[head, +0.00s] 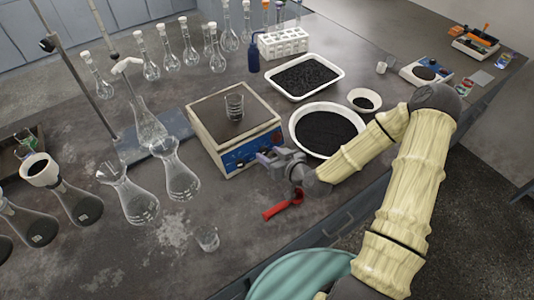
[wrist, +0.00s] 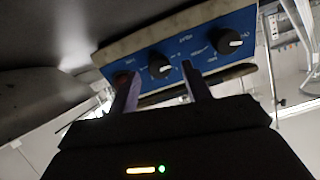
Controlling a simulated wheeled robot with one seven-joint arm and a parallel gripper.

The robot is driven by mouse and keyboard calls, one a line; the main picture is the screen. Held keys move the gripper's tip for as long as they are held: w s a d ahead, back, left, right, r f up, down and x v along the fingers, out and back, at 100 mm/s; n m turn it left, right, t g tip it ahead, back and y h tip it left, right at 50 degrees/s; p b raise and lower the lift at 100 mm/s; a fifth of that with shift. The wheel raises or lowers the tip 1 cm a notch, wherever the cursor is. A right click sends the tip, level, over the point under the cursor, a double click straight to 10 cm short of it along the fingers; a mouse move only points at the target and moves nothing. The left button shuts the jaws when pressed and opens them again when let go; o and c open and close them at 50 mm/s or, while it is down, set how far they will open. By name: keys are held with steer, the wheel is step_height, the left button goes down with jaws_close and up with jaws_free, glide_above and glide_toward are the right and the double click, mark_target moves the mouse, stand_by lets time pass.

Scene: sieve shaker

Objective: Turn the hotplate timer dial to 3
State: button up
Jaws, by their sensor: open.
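The hotplate (head: 205,120) stands on the bench with a small glass beaker (head: 234,107) on its top plate. Its blue front panel (head: 240,158) faces my gripper (head: 268,158). In the wrist view the panel (wrist: 200,50) carries two black dials with white marks, a middle dial (wrist: 160,67) and an end dial (wrist: 229,42). A reddish part (wrist: 122,78) shows at the panel's other end. My gripper (wrist: 160,72) is open, its fingertips either side of the middle dial in the picture; I cannot tell whether they touch it. The dial lettering is too small to read.
A red-handled tool (head: 283,205) lies below my gripper. A white tray (head: 337,82) and a round white dish (head: 295,122) of black grains stand right of the hotplate. Glass flasks (head: 180,178) stand close on its left, and a small beaker (head: 207,238) in front.

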steer(key=shift+x, duration=1.05)
steer(key=c, duration=1)
